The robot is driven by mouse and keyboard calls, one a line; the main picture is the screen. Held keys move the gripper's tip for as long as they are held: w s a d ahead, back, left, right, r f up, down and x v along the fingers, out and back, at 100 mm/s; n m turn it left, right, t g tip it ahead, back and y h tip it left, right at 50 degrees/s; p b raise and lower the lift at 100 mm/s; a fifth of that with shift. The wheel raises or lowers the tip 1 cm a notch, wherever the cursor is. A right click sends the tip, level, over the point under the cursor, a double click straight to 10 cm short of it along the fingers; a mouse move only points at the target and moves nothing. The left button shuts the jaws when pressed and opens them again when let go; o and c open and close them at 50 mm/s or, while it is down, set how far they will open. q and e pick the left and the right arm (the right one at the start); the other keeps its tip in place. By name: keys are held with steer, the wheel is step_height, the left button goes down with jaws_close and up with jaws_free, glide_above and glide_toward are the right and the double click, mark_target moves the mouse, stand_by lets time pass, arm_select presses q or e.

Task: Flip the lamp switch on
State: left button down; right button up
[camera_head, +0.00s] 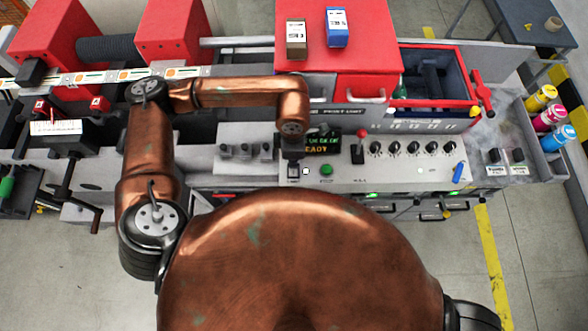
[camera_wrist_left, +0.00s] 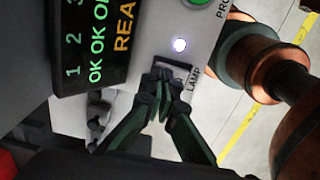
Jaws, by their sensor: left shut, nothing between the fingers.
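In the head view my left gripper (camera_head: 293,165) points down at the panel. My right gripper is out of view.
A display (camera_head: 323,143) reads READY above a green button (camera_head: 327,170). To the right are a red-topped lever (camera_head: 360,146) and a row of black knobs (camera_head: 413,148). A red housing (camera_head: 350,75) stands behind. Grey levers (camera_head: 243,150) stand left of the gripper.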

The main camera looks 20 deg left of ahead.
arm_select(q)
steer(key=shift+r+p, duration=0.9)
steer(key=shift+r, duration=2.45)
steer(key=shift+d+f, duration=0.1)
